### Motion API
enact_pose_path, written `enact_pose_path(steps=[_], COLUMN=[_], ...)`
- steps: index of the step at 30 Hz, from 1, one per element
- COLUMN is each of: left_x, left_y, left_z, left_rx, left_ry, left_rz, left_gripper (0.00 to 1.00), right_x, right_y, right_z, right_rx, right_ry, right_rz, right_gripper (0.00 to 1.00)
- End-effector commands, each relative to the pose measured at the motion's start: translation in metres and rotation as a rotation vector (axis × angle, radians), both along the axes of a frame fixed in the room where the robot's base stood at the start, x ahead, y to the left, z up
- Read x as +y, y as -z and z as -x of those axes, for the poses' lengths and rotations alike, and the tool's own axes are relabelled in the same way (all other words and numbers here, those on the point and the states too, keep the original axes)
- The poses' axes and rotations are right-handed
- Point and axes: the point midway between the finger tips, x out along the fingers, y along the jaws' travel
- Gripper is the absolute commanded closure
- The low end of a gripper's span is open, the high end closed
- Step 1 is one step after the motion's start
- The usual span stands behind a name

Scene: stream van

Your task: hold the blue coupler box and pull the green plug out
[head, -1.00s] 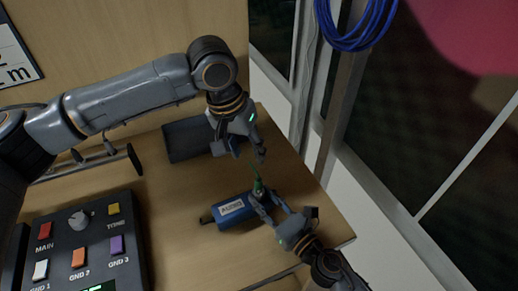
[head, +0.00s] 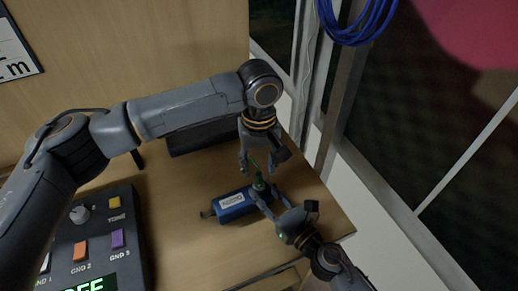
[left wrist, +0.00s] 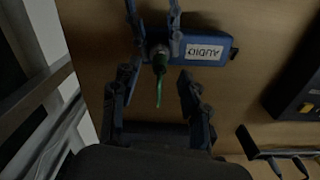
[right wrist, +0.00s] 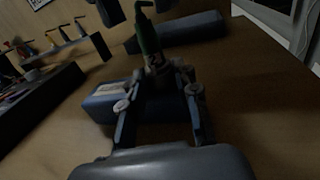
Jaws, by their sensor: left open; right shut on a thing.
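The blue coupler box (head: 236,210), with a white label, lies on the wooden table; it also shows in the left wrist view (left wrist: 217,41) and the right wrist view (right wrist: 101,107). The green plug (head: 259,185) stands upright at the box's right end, its thin green lead rising from it; it also shows in the left wrist view (left wrist: 160,65). My right gripper (head: 262,193) is shut on the plug end of the box, its fingers on either side of the plug's base. My left gripper (head: 258,171) is open just above, fingers apart around the lead, seemingly not touching the plug.
A control panel (head: 131,255) with coloured buttons stands at the left. A dark block (head: 200,137) lies behind the box, by the wall. Blue cable (head: 345,22) hangs at the upper right by the window. The table's right edge is close to my right gripper.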

Motion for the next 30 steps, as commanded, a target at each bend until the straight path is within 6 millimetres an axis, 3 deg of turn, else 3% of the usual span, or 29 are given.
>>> enact_pose_path(steps=[3,9,20,27,29,30], left_x=[0.001,0.000,0.000,0.000,0.000,0.000], left_y=[0.020,0.039,0.043,0.043,0.043,0.043], left_z=[0.000,0.000,0.000,0.000,0.000,0.000], left_rx=[0.002,0.000,-0.001,-0.001,-0.001,0.000], left_ry=[0.000,0.000,0.000,0.000,0.000,0.000], left_rz=[-0.002,0.000,0.000,0.000,0.000,0.000], left_gripper=[0.55,0.55,0.55,1.00,1.00,0.86], right_x=[0.000,0.000,0.000,0.000,0.000,0.000], right_y=[0.000,0.000,0.000,0.000,0.000,0.000], right_z=[0.000,0.000,0.000,0.000,0.000,0.000], right_rx=[-0.001,-0.001,-0.001,-0.001,-0.001,-0.001], right_ry=[0.000,0.000,0.000,0.000,0.000,0.000], right_rz=[-0.001,-0.001,-0.001,-0.001,-0.001,-0.001], right_gripper=[1.00,1.00,1.00,1.00,1.00,1.00])
